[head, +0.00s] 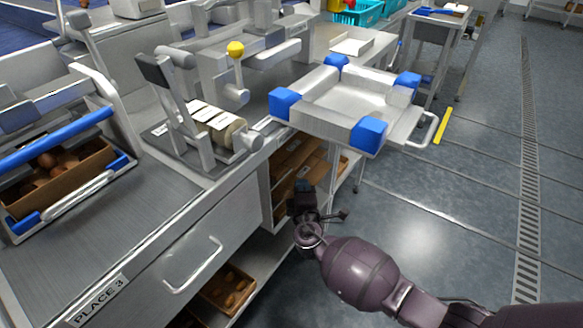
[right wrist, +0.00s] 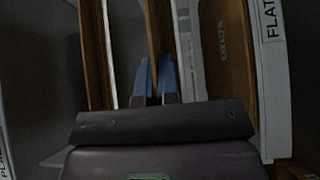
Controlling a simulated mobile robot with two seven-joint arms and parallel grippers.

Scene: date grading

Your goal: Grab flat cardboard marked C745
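Brown flat cardboard stands in upright slots under the counter (head: 300,155). In the right wrist view, a thin brown piece (right wrist: 151,35) runs edge-on down between the blue fingertips of my right gripper (right wrist: 155,78). The fingers are close together, with the piece seemingly pinched between them. To the right, a wider brown cardboard face (right wrist: 232,70) carries a small dark marking, too blurred to read surely. I cannot read C745 on the piece between the fingers. In the head view my right gripper (head: 303,195) reaches into the shelf opening. My left gripper is not in view.
A white panel labelled FLAT (right wrist: 270,50) borders the slots on the right. A drawer marked PLACE 3 (head: 150,275) and a low box (head: 228,288) with brown contents are left of my arm. A tray with blue corners (head: 345,105) overhangs above.

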